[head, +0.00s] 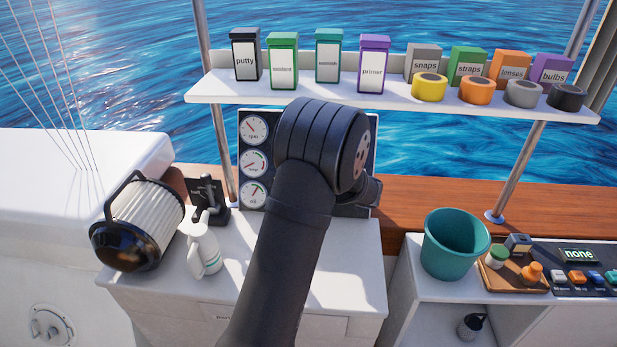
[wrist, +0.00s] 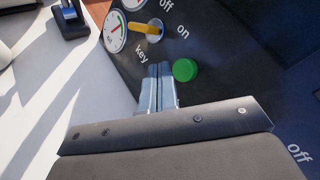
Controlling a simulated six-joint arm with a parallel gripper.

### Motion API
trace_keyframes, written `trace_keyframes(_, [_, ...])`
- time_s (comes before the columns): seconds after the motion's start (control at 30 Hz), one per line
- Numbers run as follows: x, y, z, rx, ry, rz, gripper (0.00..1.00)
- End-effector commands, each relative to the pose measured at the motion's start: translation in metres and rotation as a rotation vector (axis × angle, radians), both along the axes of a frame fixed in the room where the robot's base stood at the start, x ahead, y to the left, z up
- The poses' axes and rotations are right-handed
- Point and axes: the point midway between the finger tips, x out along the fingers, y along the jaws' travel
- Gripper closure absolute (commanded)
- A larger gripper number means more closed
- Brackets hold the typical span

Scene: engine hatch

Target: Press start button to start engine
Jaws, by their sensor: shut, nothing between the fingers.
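In the wrist view a round green button (wrist: 185,70) sits on the dark engine panel (wrist: 225,55). It carries no readable label there. My gripper (wrist: 158,68) is shut and empty, its fingertips just left of the green button; I cannot tell whether they touch the panel. Above the fingertips a yellow key switch (wrist: 148,28) sits near the words "key", "off" and "on". In the head view my arm covers most of the panel (head: 243,118), and my gripper and the button are hidden behind it.
Gauges (head: 253,163) line the panel's left side. A shelf (head: 300,92) with boxes and tape rolls hangs above. A filter (head: 140,222), a white bottle (head: 203,250) and a black lever (head: 209,195) stand left of my arm. A teal bucket (head: 452,250) stands right.

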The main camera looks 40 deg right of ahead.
Motion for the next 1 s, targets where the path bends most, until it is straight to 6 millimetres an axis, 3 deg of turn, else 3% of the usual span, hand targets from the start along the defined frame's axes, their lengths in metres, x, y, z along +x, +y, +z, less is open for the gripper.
trace_keyframes(0.33, [-0.02,0.02,0.013,0.001,0.0,0.0,1.0])
trace_keyframes(1.0, [-0.021,0.022,0.014,0.001,0.0,0.0,1.0])
